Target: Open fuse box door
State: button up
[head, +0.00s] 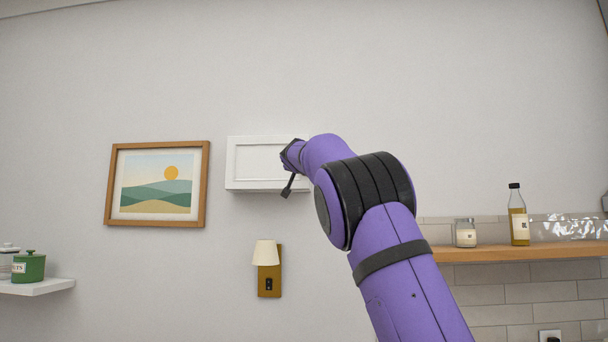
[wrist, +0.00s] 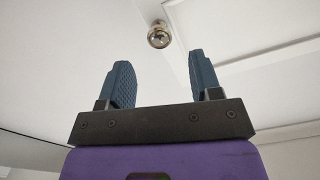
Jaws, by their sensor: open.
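The fuse box (head: 258,163) is a white rectangular box on the wall, with a framed front panel that looks shut. My purple arm crosses in front of its right part and hides that side. My gripper (head: 288,172) shows small and dark at the box's front right, and the head view does not show whether it touches the door. In the wrist view my gripper (wrist: 162,84) has its two blue ridged fingers wide apart with nothing between them. The wrist view looks up past the fingers at the ceiling, and the fuse box is not seen there.
A framed sunset picture (head: 157,184) hangs left of the box. A wall lamp (head: 267,266) is below it. A wooden shelf (head: 520,247) at right holds a jar (head: 465,233) and a bottle (head: 518,216). A white shelf (head: 38,287) with canisters is at lower left.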

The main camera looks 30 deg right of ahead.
jog(key=shift+x, duration=3.75)
jog(key=shift+d, duration=0.1)
jog(key=shift+s, duration=0.1)
grip_shut()
